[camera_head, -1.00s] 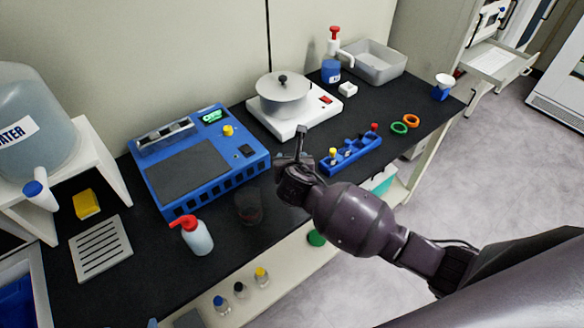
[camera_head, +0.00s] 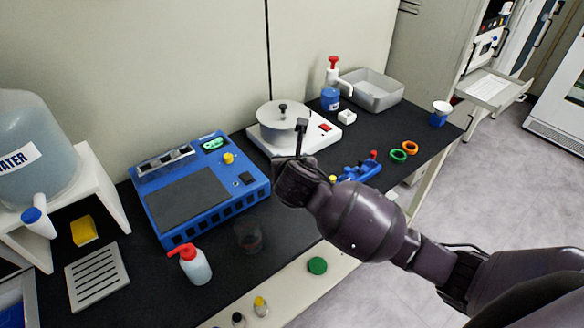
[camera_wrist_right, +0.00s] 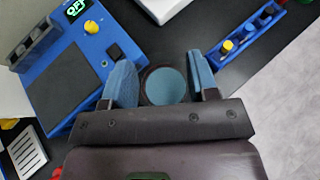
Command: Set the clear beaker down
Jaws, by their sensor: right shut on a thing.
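My right gripper (camera_wrist_right: 163,88) shows in the right wrist view, its two blue fingers on either side of a round vessel, the clear beaker (camera_wrist_right: 166,86). The gripper is shut on it. I see the beaker from above, with a dark rim and a blue-grey inside. I cannot tell how far the beaker is from the bench. My left gripper is not in view.
A blue device (camera_head: 200,190) stands left of my gripper, and a white hot plate (camera_head: 310,135) with a pot behind it. A dim glass vessel (camera_head: 248,238) and a red-capped bottle (camera_head: 195,265) stand in front. A blue rack (camera_head: 360,168) is at the right.

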